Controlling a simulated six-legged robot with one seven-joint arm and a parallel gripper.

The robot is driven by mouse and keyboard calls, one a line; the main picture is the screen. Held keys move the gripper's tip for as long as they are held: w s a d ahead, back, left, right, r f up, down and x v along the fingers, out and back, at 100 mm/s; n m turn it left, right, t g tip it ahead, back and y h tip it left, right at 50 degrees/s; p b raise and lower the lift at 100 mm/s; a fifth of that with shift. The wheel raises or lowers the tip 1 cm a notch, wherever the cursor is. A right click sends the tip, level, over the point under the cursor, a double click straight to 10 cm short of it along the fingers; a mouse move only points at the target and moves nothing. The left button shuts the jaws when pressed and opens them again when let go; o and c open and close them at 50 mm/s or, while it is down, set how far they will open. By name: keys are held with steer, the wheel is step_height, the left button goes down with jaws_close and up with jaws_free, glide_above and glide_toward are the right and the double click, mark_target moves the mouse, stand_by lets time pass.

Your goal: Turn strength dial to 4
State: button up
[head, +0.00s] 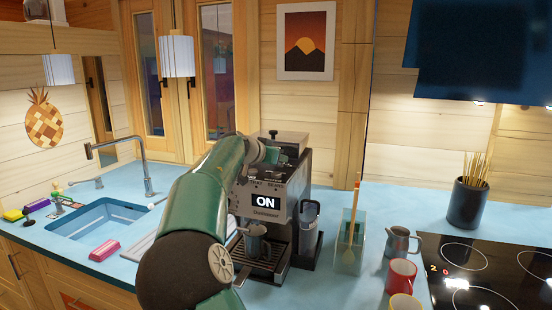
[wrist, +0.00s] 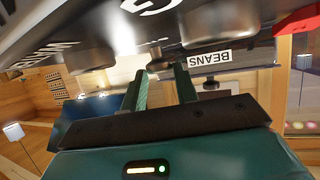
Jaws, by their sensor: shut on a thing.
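The coffee machine (head: 292,205) stands on the blue counter, with a lit display (head: 267,201) reading ON. In the wrist view its front is upside down, with a BEANS label (wrist: 210,58) right of my fingers. My gripper (wrist: 161,76) is at the machine's upper front, its two fingers on either side of a small dark dial (wrist: 160,63), shut on it. I cannot read the dial's setting. A large white character (wrist: 150,5) is cut off by the wrist view's top edge.
A metal cup (head: 256,241) stands under the machine's spout. A glass holder with utensils (head: 348,255), a steel pitcher (head: 398,242) and a red mug (head: 401,276) stand to the right, before the cooktop (head: 480,270). The sink (head: 100,222) is left.

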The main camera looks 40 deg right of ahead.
steer(key=o, duration=1)
steer(key=shift+w+d+f, duration=0.1)
steer(key=v, duration=1.4)
